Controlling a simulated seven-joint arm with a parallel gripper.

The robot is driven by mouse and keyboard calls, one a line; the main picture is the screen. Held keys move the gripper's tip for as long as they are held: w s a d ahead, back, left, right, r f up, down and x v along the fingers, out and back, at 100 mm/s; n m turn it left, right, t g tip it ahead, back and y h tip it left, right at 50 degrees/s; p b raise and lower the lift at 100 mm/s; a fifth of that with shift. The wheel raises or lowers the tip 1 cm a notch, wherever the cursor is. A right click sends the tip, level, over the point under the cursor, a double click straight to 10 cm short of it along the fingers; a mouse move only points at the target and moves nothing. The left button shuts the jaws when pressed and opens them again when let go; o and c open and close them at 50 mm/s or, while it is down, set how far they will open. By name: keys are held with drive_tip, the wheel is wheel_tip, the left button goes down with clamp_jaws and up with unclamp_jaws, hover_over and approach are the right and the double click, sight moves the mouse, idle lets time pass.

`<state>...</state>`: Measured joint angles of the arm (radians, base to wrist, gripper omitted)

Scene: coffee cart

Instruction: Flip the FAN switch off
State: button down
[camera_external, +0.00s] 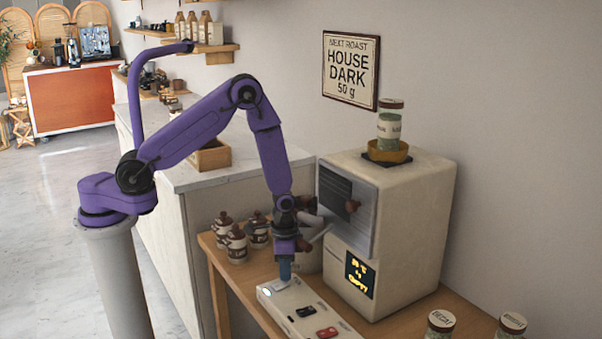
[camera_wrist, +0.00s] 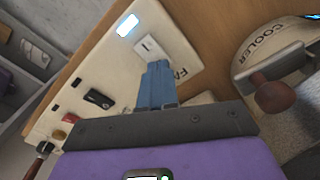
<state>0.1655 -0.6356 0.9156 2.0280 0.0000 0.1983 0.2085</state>
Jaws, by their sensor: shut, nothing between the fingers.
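The cream switch panel (camera_external: 283,304) lies on the wooden table in front of the roaster. In the wrist view the panel (camera_wrist: 165,22) has a white switch (camera_wrist: 151,46) beside lettering that starts with "FA", partly hidden by my fingers. A bright pale-blue light (camera_wrist: 128,25) glows near that switch. A black switch (camera_external: 306,311) and a red switch (camera_external: 326,332) sit farther along the panel. My gripper (camera_external: 284,277) is shut and empty, pointing down at the white switch's end; its blue fingertips (camera_wrist: 157,68) are beside the switch. I cannot tell whether they touch it.
The cream roaster (camera_external: 410,225) stands close behind the panel, with a lit display (camera_external: 359,274) and a canister (camera_external: 390,120) on top. Several lidded jars (camera_external: 237,243) stand left of my gripper. A round part marked "COOLER" (camera_wrist: 260,45) is at the wrist view's right.

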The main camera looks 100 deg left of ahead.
drive_tip(key=shift+f, duration=0.6)
idle(0.4)
drive_tip(key=shift+r, duration=3.5)
drive_tip(key=s+r+n, duration=0.5)
drive_tip(key=s+r, duration=0.7)
drive_tip(key=r, duration=0.1)
drive_tip(key=s+d+r+n, duration=0.2)
drive_tip(key=s+d+r, duration=0.1)
drive_tip(key=s, duration=0.4)
drive_tip(key=s+d+r+n, duration=0.2)
drive_tip(key=s+d+r, duration=0.1)
drive_tip(key=s, duration=0.4)
drive_tip(key=shift+d+r+n, duration=0.2)
drive_tip(key=shift+d+n, duration=0.1)
drive_tip(key=shift+d, duration=0.35)
